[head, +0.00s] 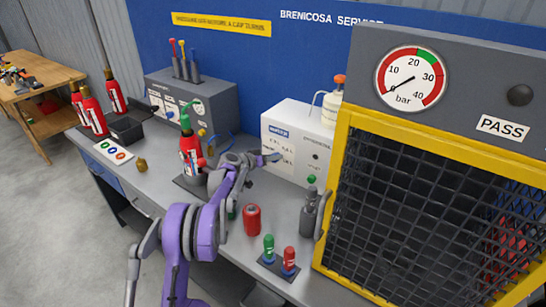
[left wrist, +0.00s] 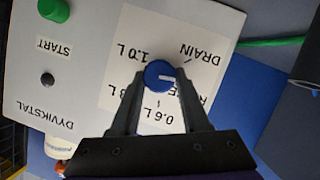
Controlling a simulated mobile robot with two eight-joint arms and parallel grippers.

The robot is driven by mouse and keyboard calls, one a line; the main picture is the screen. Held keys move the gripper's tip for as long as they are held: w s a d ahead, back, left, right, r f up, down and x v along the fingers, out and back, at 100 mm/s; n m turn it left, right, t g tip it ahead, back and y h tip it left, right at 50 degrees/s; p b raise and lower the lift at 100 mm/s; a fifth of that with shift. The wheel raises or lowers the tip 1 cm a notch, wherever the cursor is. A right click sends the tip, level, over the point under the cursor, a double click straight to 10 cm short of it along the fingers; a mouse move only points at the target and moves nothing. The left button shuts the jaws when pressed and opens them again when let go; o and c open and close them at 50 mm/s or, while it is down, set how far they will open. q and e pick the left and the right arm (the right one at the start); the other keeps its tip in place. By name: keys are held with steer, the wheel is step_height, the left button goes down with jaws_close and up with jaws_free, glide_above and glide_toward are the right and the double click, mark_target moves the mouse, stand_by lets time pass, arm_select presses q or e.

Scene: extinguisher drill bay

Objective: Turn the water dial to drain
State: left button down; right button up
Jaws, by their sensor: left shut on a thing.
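The water dial (left wrist: 160,73) is a round blue knob with a white mark, on the white panel (left wrist: 85,60) of the machine. In the left wrist view, where the labels appear upside down, the mark points right. DRAIN is printed above and right of the dial, 1.0 L to the upper left, 0.6 L below; a label at right is partly hidden. My left gripper (left wrist: 160,100) is shut on the dial, a finger on each side. In the head view my left gripper (head: 272,157) reaches the front of the white machine (head: 318,128). My right gripper is out of view.
A red extinguisher (head: 190,155) stands behind my left arm. A red cylinder (head: 252,219), a dark bottle (head: 309,217) and a stand with green and red pieces (head: 278,263) are on the bench. A yellow-framed mesh cage (head: 420,190) closes off the right side.

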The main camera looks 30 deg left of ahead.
mark_target(279, 135)
arm_select(q)
steer(key=n+h, duration=0.1)
steer(key=n, duration=0.1)
steer(key=n+h, duration=0.1)
steer(key=n, duration=0.1)
steer(key=shift+a+f+t+h, duration=0.15)
steer(key=shift+a+t+h, duration=0.05)
steer(key=shift+t+h, duration=0.1)
stand_by(0.4)
steer(key=shift+c, duration=1.9)
jaws_free()
step_height(279, 135, up, 10)
